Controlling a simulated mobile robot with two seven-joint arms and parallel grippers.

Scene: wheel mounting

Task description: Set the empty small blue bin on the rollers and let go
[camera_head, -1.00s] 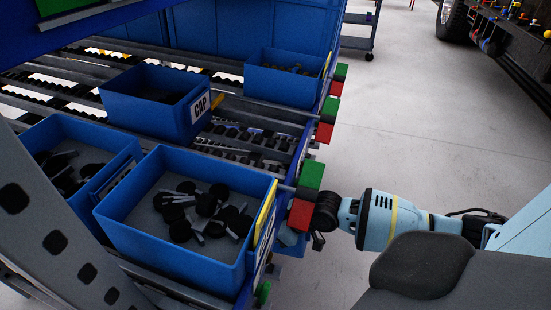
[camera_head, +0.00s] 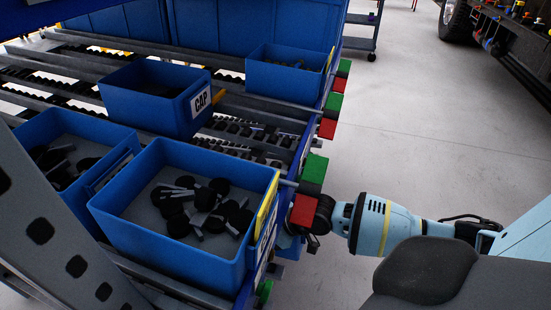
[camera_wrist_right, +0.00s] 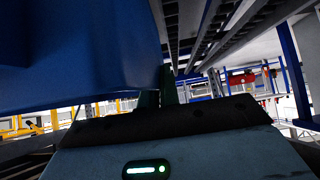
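A small blue bin (camera_wrist_right: 75,50) fills the upper left of the right wrist view, close to the camera. My right gripper (camera_wrist_right: 160,88) has its dark fingers at the bin's lower edge and looks shut on it. In the head view only a bit of blue (camera_head: 289,247) shows low behind the red block, probably this bin; its inside is hidden. My right gripper is largely hidden there, with the wrist beside the rack's front edge. Roller rails (camera_wrist_right: 235,35) run above and to the right in the wrist view. My left gripper is out of view.
Upper rollers (camera_head: 255,133) carry a bin labelled CAP (camera_head: 150,105), a bin at the back (camera_head: 285,75), and a front bin (camera_head: 170,245) of black parts. Red and green blocks (camera_head: 305,208) line the rack edge. Open floor (camera_head: 425,120) lies right.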

